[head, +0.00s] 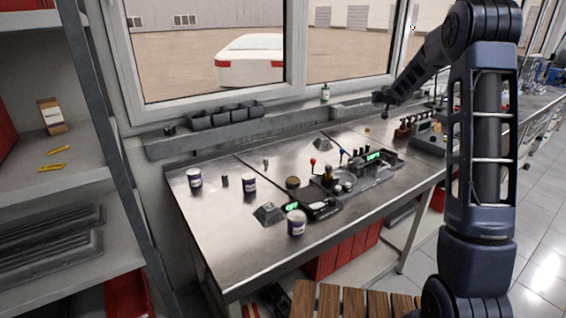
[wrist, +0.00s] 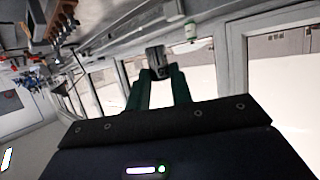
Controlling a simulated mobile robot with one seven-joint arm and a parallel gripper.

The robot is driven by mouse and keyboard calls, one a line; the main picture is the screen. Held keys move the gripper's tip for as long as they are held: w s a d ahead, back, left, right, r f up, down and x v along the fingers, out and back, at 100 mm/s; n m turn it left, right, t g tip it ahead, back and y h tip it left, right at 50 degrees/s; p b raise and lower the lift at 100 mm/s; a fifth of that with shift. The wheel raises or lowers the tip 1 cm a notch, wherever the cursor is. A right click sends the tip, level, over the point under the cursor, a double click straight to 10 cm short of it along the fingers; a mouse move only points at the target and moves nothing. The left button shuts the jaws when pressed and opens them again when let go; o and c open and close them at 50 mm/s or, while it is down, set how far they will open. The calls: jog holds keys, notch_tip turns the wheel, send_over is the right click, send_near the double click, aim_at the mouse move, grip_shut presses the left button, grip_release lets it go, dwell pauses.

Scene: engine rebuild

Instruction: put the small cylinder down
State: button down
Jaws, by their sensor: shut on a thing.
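My gripper (wrist: 158,82) shows in the wrist view with two green fingers, shut on a small dark cylinder (wrist: 157,61) held at the fingertips. In the head view my arm comes from the right, and my gripper (head: 385,97) is at its far end, in front of the window and over the back of the bench. The held cylinder is too small there to make out clearly. The steel workbench (head: 225,232) lies below and to the left, apart from the gripper.
Labelled cans (head: 296,224) stand on the bench's left half, with a small dark cylinder (head: 225,181) among them. A grey tray of parts (head: 372,178) and a scale (head: 320,209) sit mid-bench. Bins (head: 225,116) and a bottle (head: 325,93) line the back ledge. The left front is clear.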

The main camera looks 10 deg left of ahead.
jog(key=s+a+n+g+y, duration=0.3)
jog(key=a+n, duration=0.1)
jog(key=a, duration=0.9)
jog(key=s+a+f+n+g+y, duration=0.1)
jog(key=s+a+n+g+y, duration=0.25)
jog(key=a, duration=1.05)
jog(key=s+a+n+g+y, duration=0.2)
jog(key=a+n+y, duration=0.15)
jog(key=a, duration=0.95)
jog(key=shift+n+g, duration=0.25)
jog(key=shift+n, duration=0.15)
jog(key=f, duration=2.5)
jog(key=shift+s+a+f, duration=0.15)
jog(key=shift+s+a, duration=0.1)
jog(key=shift+a, duration=0.05)
jog(key=shift+s+f, duration=0.1)
jog(key=shift+f, duration=0.6)
